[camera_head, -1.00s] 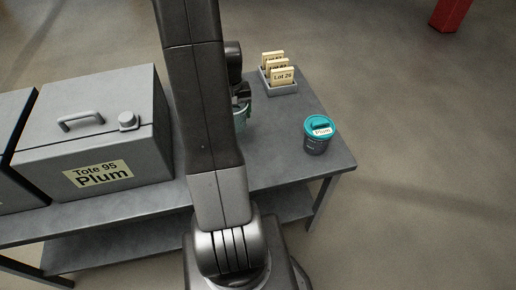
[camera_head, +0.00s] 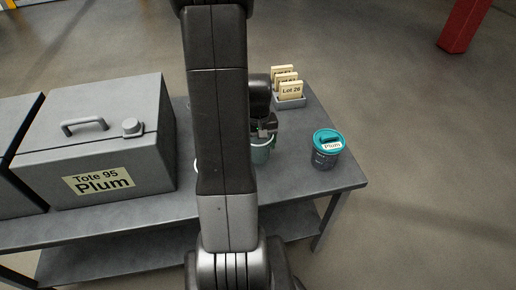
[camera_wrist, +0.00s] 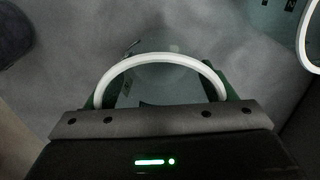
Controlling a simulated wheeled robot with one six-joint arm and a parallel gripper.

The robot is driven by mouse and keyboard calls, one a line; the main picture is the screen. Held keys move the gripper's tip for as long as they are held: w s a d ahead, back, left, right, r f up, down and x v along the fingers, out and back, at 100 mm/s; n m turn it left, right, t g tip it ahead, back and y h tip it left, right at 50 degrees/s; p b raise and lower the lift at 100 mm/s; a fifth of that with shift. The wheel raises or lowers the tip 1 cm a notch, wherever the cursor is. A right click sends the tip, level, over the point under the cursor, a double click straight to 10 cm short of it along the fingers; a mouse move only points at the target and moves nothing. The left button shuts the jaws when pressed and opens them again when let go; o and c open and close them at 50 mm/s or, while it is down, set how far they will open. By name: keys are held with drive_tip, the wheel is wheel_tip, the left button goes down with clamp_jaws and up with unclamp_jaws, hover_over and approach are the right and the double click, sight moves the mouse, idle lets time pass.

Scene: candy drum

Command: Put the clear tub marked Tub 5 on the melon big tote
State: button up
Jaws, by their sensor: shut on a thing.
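My gripper (camera_head: 264,130) is shut on the handle of a clear, teal-tinted tub (camera_head: 261,153), over the right part of the table. My arm hides the tub's left side in the head view. In the wrist view the white arched handle (camera_wrist: 160,58) stands at the jaws, with the see-through tub below it. I cannot read a tub number, nor tell whether the tub touches the table. No tote marked melon shows; the grey tote (camera_head: 105,145) on the left reads Tote 95 Plum.
A teal-lidded dark canister (camera_head: 327,150) marked Plum stands near the table's right edge. A grey holder with lot cards (camera_head: 290,90) is behind. Another grey box (camera_head: 18,165) is at far left. A white ring (camera_wrist: 312,38) shows at right in the wrist view.

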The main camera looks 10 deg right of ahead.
drive_tip(key=shift+f, duration=1)
drive_tip(key=shift+f, duration=0.25)
drive_tip(key=o, duration=1)
drive_tip(key=shift+r, duration=0.1)
